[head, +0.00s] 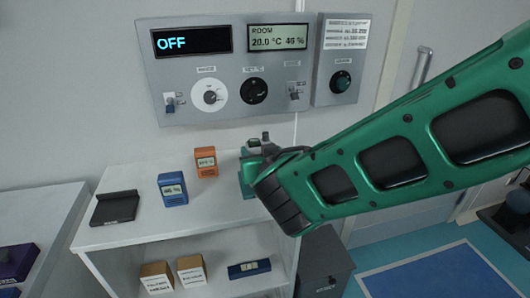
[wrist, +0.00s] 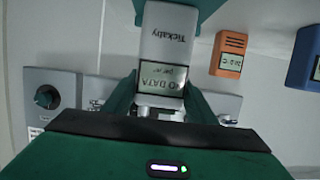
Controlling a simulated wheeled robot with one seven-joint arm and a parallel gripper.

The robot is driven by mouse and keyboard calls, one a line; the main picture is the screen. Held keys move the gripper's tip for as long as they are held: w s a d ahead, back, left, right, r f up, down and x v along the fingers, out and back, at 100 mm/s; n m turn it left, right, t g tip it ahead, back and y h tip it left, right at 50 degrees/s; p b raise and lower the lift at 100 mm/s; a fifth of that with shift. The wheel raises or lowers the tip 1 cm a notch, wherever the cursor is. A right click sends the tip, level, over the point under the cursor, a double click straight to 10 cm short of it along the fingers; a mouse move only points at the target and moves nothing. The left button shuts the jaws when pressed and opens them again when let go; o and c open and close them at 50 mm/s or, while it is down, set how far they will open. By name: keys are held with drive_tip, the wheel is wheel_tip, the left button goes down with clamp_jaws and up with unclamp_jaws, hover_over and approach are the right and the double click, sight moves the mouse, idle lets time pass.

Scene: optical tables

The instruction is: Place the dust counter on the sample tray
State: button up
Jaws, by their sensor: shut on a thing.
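My gripper (head: 258,160) is over the right part of the white shelf unit's top. In the wrist view its green fingers (wrist: 164,98) are shut on a pale grey device (wrist: 168,38) with a small screen reading "NO DATA", which I take to be the dust counter. In the head view the device is mostly hidden by my gripper and arm, and I cannot tell whether it touches the shelf top. A flat black tray (head: 115,207) with a raised back edge lies at the left end of the shelf top, probably the sample tray. It looks empty; its front label is unreadable.
A blue device (head: 173,189) and an orange device (head: 206,161) stand between the tray and my gripper. They also show in the wrist view, blue (wrist: 304,58) and orange (wrist: 229,54). A wall panel (head: 232,68) with knobs is behind. Boxes sit on the lower shelf (head: 215,250).

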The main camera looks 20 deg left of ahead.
drive_tip(key=o, duration=1.5)
drive_tip(key=shift+c, duration=0.2)
drive_tip(key=v, duration=1.2)
